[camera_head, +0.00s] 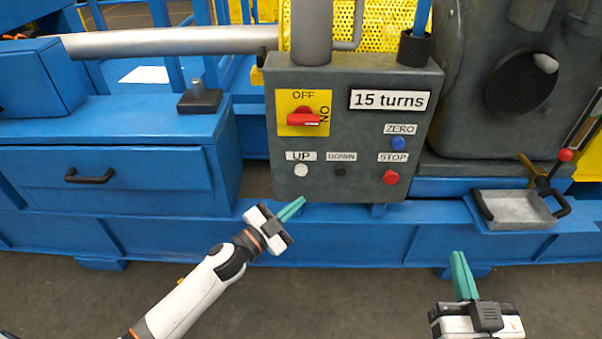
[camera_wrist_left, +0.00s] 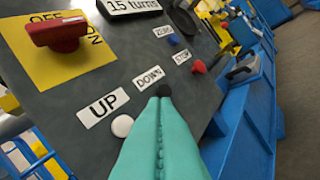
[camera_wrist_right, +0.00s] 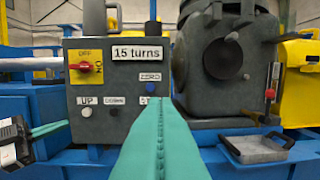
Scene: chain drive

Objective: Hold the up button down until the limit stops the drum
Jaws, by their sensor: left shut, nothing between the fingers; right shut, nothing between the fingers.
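The grey control box (camera_head: 350,120) carries a white UP button (camera_head: 301,170), a black DOWN button (camera_head: 340,171), a red STOP button (camera_head: 391,177) and a blue ZERO button (camera_head: 398,144). Its red rotary switch (camera_head: 304,119) sits on a yellow OFF/ON plate, handle roughly level toward ON. A sign reads "15 turns" (camera_head: 389,100). My left gripper (camera_head: 303,199) is shut and empty, below the UP button in the head view. In the left wrist view the UP button (camera_wrist_left: 122,126) is just left of the fingertips. My right gripper (camera_head: 457,254) is shut and empty, low at right.
A blue drawer cabinet (camera_head: 110,178) stands left of the box. A metal tray (camera_head: 516,209) with black handles and a red-knobbed lever (camera_head: 565,155) are at the right. A grey housing (camera_head: 470,60) stands behind. The floor in front is clear.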

